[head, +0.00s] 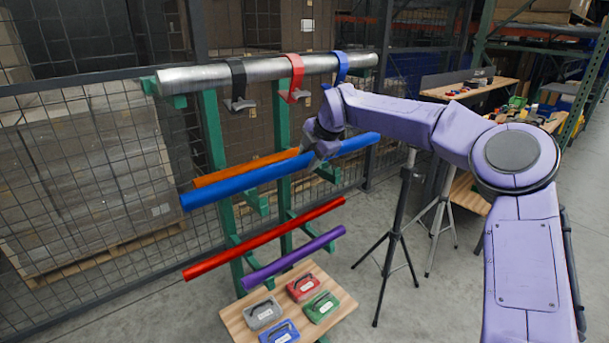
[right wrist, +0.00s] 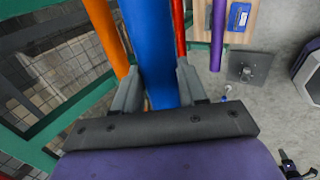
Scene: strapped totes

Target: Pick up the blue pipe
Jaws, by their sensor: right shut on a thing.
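The blue pipe (head: 245,182) lies at a slant in the upper part of the green rack, in front of the orange pipe (head: 240,168). My right gripper (head: 318,158) is at the pipe, right of its middle, and is shut on it. In the right wrist view the blue pipe (right wrist: 150,45) runs between the two fingers of the right gripper (right wrist: 158,85). Whether the pipe still touches the rack's arms cannot be told. My left gripper is not in view.
A red pipe (head: 265,238) and a purple pipe (head: 295,257) lie lower on the green rack (head: 212,130). A silver pipe (head: 210,77) with black, red and blue straps lies on top. Several small cases stand on a wooden board (head: 240,316) below. Tripods (head: 392,238) stand to the right.

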